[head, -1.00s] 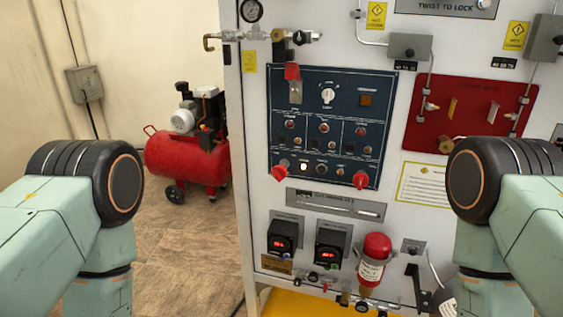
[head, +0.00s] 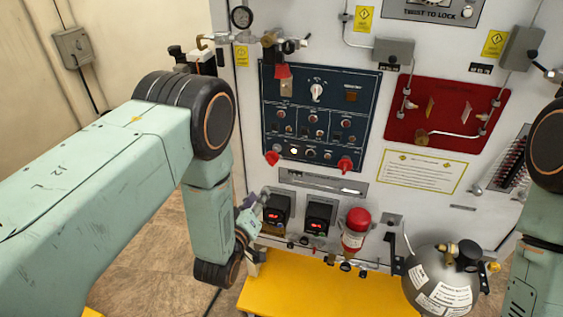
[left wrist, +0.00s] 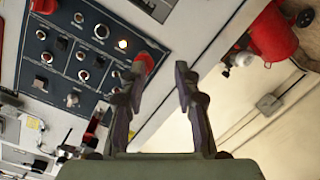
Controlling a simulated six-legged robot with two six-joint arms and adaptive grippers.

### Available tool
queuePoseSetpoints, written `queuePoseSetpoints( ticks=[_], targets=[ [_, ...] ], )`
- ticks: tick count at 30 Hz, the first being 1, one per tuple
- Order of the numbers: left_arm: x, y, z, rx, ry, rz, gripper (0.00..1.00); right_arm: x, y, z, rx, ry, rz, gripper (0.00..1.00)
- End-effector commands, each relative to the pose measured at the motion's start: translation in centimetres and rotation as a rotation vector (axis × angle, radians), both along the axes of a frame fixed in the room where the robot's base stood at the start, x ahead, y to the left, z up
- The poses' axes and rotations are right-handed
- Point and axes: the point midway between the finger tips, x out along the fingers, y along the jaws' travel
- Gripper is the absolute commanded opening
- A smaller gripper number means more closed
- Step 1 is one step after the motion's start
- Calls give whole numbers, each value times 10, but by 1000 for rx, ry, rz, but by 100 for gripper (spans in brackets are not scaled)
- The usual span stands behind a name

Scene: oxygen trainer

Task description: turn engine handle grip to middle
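The dark blue control panel (head: 330,120) carries a white rotary handle (head: 316,91) near its top, standing roughly upright. I cannot read which handle is the engine one. Two red knobs sit at the panel's lower left (head: 272,158) and lower right (head: 345,164). My left gripper (head: 250,207) is low, left of the panel and partly hidden by my arm. In the left wrist view my left gripper (left wrist: 166,72) is open and empty, its left fingertip overlapping a red knob (left wrist: 149,59) in the picture. The white handle also shows there (left wrist: 72,100). My right gripper is out of view.
A red valve panel (head: 447,112) is right of the blue panel. Below are two digital displays (head: 276,212), a red-topped cylinder (head: 355,230) and a grey tank (head: 440,280) above a yellow base (head: 300,285). The red compressor (left wrist: 275,32) stands left of the cabinet.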

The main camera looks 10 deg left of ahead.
Motion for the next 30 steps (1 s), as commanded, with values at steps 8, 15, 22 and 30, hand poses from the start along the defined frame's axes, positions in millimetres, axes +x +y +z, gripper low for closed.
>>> queuePoseSetpoints(
  ticks=[8,15,22,30],
  targets=[
    [8,4,32,-157,-148,21,32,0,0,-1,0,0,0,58],
    [32,6,33,-167,-151,25,32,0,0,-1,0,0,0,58],
    [67,4,32,-166,-148,23,32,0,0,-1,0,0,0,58],
    [85,1,31,-164,-144,20,32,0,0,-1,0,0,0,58]
  ],
)
